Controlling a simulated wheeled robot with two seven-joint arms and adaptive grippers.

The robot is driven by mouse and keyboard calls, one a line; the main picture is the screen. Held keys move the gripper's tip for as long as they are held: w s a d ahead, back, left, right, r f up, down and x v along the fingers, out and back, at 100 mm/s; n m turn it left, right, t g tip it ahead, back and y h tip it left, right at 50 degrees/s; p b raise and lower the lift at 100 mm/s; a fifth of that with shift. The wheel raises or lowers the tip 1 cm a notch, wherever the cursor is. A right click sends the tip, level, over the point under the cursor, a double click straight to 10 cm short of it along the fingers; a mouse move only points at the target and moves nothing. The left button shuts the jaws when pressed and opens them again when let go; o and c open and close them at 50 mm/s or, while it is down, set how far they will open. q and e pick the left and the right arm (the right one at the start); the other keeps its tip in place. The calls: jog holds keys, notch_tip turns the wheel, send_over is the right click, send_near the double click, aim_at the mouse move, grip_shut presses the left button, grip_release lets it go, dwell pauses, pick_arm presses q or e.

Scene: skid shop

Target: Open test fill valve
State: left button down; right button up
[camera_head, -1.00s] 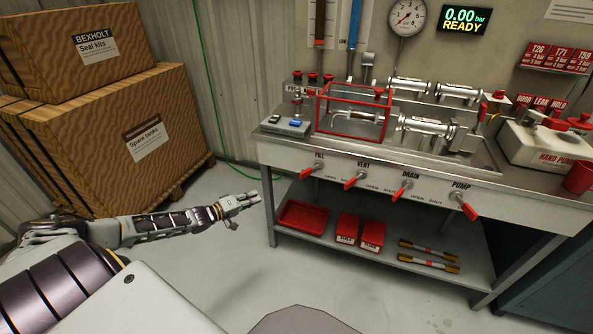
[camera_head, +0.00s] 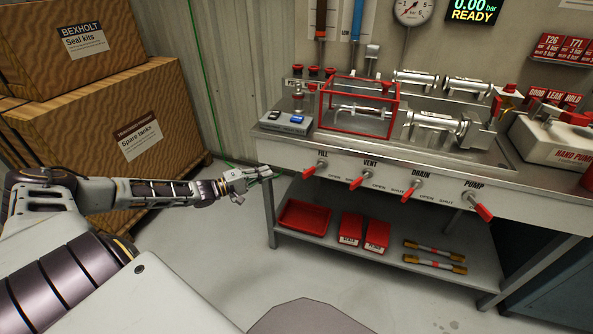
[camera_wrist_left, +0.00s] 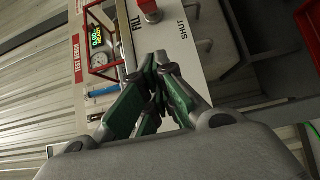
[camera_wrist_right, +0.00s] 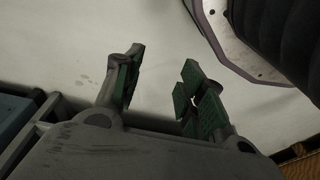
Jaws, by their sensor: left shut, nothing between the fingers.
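The fill valve is a red lever handle (camera_head: 311,172) under the FILL label at the left end of the bench's front panel. It points down and to the left. Its red part also shows at the top of the left wrist view (camera_wrist_left: 149,10), beside the words FILL and SHUT. My left gripper (camera_head: 268,172) is shut and empty, just left of the bench's front corner and short of the handle, not touching it. My right gripper (camera_wrist_right: 160,85) is open and empty over bare floor in the right wrist view; it is not in the head view.
Red VENT (camera_head: 359,180), DRAIN (camera_head: 409,192) and PUMP (camera_head: 480,208) handles line the panel to the right. A red-framed cage (camera_head: 325,118) stands on the bench top. The lower shelf (camera_head: 400,245) holds red trays and rods. Wooden crates (camera_head: 170,105) stand at left.

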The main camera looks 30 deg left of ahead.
aim_at(312, 170)
pick_arm(q)
jog(key=shift+w+d, duration=0.1)
jog(key=shift+w, duration=0.1)
pick_arm(e)
jog(key=shift+r, duration=0.2)
pick_arm(q)
jog(key=w+d+b, duration=0.3)
jog(key=w+d, duration=0.4)
jog(key=d, duration=0.1)
jog(key=shift+w+d+b, duration=0.2)
jog(key=shift+b, duration=0.15)
pick_arm(e)
notch_tip(312, 170, up, 8)
jog(key=a, duration=0.1)
jog(key=shift+w+a+y, duration=0.3)
jog(key=shift+w+a, duration=0.1)
jog(key=shift+w, duration=0.05)
dwell(0.4)
jog(key=shift+s+f, duration=0.15)
jog(key=shift+f, duration=0.25)
dwell(0.4)
pick_arm(q)
jog(key=shift+d+y+p, duration=0.1)
jog(key=shift+y+p, duration=0.2)
pick_arm(e)
jog(key=shift+f, duration=0.1)
